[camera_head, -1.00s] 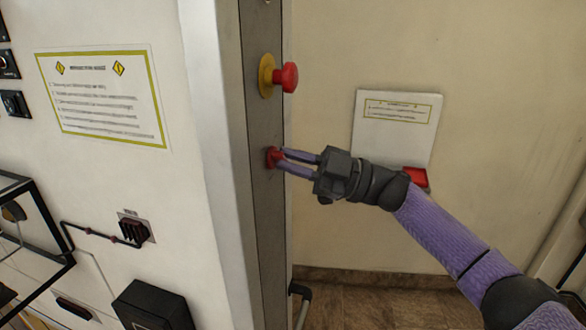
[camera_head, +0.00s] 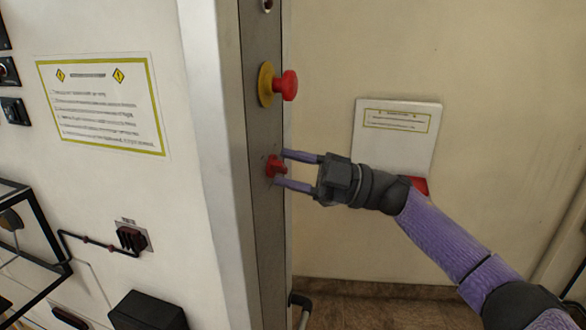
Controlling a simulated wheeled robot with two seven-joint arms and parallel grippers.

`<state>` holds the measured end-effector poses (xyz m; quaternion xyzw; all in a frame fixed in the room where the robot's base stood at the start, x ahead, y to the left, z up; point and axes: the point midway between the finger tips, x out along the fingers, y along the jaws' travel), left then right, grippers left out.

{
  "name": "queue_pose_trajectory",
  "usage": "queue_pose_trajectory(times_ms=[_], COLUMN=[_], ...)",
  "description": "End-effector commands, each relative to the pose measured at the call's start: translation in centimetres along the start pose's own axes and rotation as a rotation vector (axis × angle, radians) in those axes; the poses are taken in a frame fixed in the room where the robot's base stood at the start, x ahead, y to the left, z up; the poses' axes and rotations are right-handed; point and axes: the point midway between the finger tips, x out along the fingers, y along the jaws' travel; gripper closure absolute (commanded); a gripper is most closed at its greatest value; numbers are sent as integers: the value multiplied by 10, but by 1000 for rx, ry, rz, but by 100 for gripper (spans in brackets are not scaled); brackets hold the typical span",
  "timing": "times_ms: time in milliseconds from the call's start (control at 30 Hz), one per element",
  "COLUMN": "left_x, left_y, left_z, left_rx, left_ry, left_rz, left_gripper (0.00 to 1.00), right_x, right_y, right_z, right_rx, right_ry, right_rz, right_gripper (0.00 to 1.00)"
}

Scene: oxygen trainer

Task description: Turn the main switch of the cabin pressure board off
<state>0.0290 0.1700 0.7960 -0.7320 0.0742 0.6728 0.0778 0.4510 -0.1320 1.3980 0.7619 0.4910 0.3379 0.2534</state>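The main switch, a small red rotary knob (camera_head: 275,167), sits on the narrow grey metal side strip (camera_head: 262,215) of the cabinet. My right gripper (camera_head: 282,171) reaches in from the right with its two purple fingers spread, one above and one below the knob. It is open, and gaps show between the fingers and the knob. The exact angle of the knob is hard to read. My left gripper is not in view.
A red mushroom button (camera_head: 289,85) on a yellow base sticks out just above the knob. A white box (camera_head: 396,135) with a label and a red part is on the wall behind my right arm. A black box (camera_head: 147,312) juts from the cabinet front at the lower left.

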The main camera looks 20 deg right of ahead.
Motion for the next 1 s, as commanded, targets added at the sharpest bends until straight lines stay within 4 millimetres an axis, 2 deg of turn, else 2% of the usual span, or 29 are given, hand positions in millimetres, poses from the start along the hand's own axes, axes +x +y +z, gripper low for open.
queue_pose_trajectory(times_ms=[267,367,600,700,800,1000], left_x=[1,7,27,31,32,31], left_y=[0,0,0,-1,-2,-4], left_z=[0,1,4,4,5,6], left_rx=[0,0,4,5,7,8], left_ry=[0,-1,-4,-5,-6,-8], left_rz=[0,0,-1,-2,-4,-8], left_gripper=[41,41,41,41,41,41], right_x=[-2,-16,-77,-93,-99,-100], right_y=[0,-2,-2,-2,-1,0], right_z=[0,3,4,2,1,0], right_rx=[0,1,0,0,0,0], right_ry=[0,-4,-5,-3,0,0], right_rz=[0,2,2,1,0,0], right_gripper=[51,51,51,51,51,51])
